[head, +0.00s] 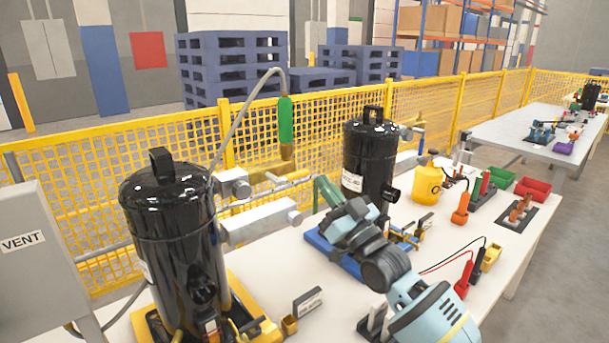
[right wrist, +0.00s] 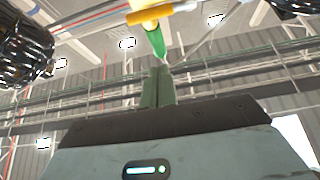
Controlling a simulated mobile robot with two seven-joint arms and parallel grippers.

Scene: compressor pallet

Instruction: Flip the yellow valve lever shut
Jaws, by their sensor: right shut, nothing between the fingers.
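The yellow valve lever (head: 268,172) lies roughly level beside the metal fitting between the two black compressors, below a green hose handle (head: 286,120). In the right wrist view a yellow bar (right wrist: 150,14), which looks like the lever, crosses the top beyond my fingertips, with the green handle (right wrist: 157,42) at it. My right gripper (head: 320,185) has green fingers and is to the right of the lever, apart from it. In the right wrist view its fingers (right wrist: 157,80) are together with nothing between them. My left gripper is not in view.
Black compressors stand at left (head: 170,220) and centre (head: 370,160). Silver blocks (head: 262,223) and thin pipes lie between them, close to my right gripper. A grey VENT box (head: 30,250) is at far left.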

